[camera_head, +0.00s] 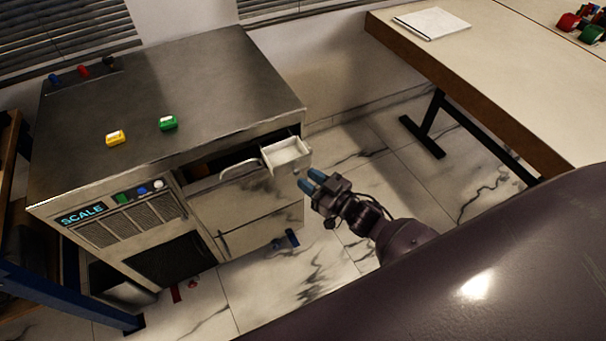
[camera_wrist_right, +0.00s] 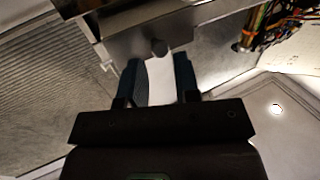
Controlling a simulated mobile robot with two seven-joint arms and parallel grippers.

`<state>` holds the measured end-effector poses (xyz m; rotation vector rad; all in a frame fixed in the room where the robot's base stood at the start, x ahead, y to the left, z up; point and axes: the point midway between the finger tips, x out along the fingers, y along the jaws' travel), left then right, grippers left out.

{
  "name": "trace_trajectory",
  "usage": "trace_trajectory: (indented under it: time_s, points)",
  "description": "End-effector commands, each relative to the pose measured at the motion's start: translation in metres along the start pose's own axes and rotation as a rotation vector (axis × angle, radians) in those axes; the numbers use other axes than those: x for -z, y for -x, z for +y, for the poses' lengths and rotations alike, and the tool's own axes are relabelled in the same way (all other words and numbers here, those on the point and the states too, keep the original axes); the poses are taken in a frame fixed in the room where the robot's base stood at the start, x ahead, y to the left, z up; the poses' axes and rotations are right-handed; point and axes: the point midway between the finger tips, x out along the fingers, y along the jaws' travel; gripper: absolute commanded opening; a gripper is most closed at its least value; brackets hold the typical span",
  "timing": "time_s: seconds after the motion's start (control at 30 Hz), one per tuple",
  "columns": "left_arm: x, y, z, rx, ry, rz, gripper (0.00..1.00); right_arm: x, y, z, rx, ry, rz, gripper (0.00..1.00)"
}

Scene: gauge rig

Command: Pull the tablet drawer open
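A small white drawer (camera_head: 287,153), which looks like the tablet drawer, stands out from the top right of the metal cabinet's front. Its pale inside shows and looks empty. My left gripper is not in view.
The cabinet (camera_head: 170,90) bears a yellow block (camera_head: 116,138) and a green block (camera_head: 168,123). A wider drawer with a bar handle (camera_head: 240,167) is beside the small one, with a dark gap above it. A table (camera_head: 490,60) stands right; marble floor (camera_head: 360,150) lies between.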

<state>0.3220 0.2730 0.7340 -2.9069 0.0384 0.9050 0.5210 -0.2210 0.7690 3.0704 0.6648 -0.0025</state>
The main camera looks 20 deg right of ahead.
Motion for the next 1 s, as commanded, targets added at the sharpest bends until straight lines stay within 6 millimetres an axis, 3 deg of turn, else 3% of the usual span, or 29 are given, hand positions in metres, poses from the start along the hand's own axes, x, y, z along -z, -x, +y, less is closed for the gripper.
trace_trajectory:
  time_s: [0.2,0.43,1.0]
  points:
    - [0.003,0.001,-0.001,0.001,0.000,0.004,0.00,0.000,0.042,0.000,0.000,0.000,-0.001,0.30]
    - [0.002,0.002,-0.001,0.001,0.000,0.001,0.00,0.000,0.072,0.000,0.000,0.000,-0.001,0.30]
    - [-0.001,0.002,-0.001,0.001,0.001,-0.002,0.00,0.000,0.081,0.000,0.000,0.000,0.001,0.30]
